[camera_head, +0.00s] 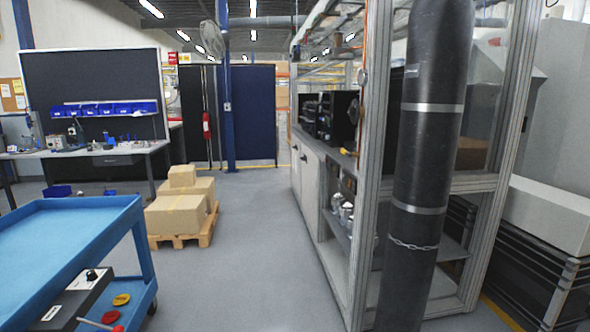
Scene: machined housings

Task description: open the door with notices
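I cannot make out a door with notices in the head view. Dark blue upright panels (255,112) stand at the back beside a blue post, but I see no handle or notices on them. A board with several papers (13,95) hangs on the wall at the far left edge. A small red sign (172,58) is at the back, left of the panels. Neither of my grippers is in view.
A blue cart (60,235) stands at the front left. Boxes on a wooden pallet (206,236) lie behind it. A framed cabinet with a tall black cylinder (425,165) blocks the right. The grey floor (255,270) between them is clear.

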